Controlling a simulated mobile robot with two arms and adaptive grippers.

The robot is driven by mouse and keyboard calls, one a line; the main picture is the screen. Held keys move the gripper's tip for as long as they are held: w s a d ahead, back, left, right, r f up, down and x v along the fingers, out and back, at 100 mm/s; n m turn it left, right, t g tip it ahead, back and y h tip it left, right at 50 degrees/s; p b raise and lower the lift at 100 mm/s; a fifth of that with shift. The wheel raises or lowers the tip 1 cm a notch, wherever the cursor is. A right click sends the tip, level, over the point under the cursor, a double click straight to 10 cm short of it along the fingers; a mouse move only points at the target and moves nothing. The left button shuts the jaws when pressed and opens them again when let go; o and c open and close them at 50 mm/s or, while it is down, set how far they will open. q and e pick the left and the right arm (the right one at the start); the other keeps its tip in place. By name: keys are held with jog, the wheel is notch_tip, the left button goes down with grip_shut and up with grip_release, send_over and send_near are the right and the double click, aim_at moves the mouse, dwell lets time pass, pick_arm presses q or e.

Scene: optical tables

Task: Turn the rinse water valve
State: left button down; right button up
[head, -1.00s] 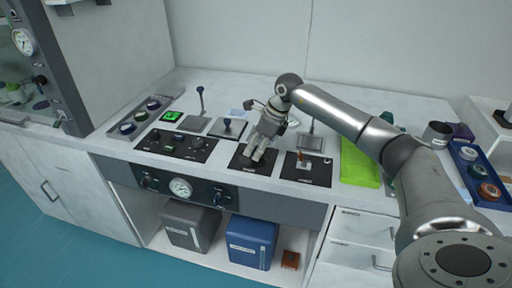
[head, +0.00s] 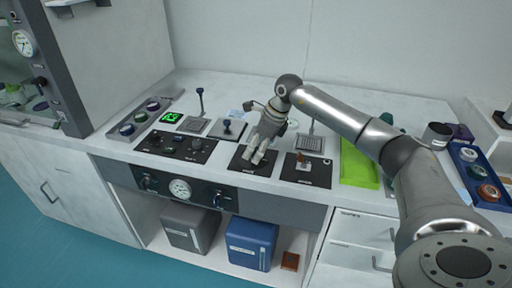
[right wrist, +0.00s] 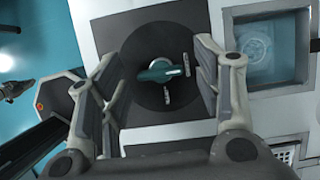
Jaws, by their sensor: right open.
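A teal valve handle (right wrist: 160,72) sits on a round dark disc on a black plate (right wrist: 135,45) in the right wrist view. Its labels are too small to read. My right gripper (right wrist: 157,78) is open, with one finger on each side of the handle and visible gaps between. In the head view my right gripper (head: 259,156) points down over the black plate (head: 240,165) at the front of the bench and hides the handle. My left gripper is not in view.
A knob panel (head: 175,146) is further left. A green tray (head: 360,165) lies under my right forearm.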

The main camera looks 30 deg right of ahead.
jog(key=v, duration=1.2)
